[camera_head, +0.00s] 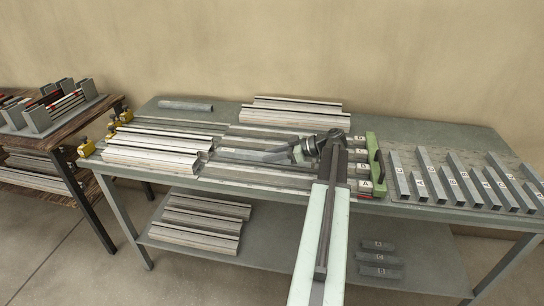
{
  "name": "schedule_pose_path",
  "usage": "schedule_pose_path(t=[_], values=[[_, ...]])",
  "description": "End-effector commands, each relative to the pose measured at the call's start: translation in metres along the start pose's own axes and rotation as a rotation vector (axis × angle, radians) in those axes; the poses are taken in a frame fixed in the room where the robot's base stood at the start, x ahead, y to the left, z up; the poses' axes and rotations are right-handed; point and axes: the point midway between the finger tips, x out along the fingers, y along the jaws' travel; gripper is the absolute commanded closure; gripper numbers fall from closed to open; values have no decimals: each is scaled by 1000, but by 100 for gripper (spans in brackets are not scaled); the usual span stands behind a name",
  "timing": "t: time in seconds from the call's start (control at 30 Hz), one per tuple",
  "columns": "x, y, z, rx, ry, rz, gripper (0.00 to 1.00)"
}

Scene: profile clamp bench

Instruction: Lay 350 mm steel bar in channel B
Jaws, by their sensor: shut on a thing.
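My gripper (307,148) is over the middle of the bench, shut on a grey steel bar (262,156). The bar extends left from the jaws and looks slightly slanted against the channels. My arm hides its right end. Channels run left to right, with letter plates at their right ends. The front plate reads A (366,185); the plate behind it, likely B (362,167), is too small to read surely. I cannot tell whether the bar is in channel B, touching it or above it.
Several labelled grey bars (460,180) lie farther right. Pale profiles (155,150) are at left and more (295,110) at the back. A lone grey bar (185,105) lies behind. A wooden side table (75,135) stands left.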

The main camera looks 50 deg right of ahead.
Motion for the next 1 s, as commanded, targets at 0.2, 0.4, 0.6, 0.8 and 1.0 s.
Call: schedule_pose_path(t=[0.2,0.4,0.6,0.8,1.0], values=[[2,-2,7,5,-4,-3,100],[2,-4,10,9,-8,-4,51],[2,-5,11,10,-8,-5,51],[-14,-4,-4,11,-8,-3,51],[-70,-1,-8,9,-5,1,51]])
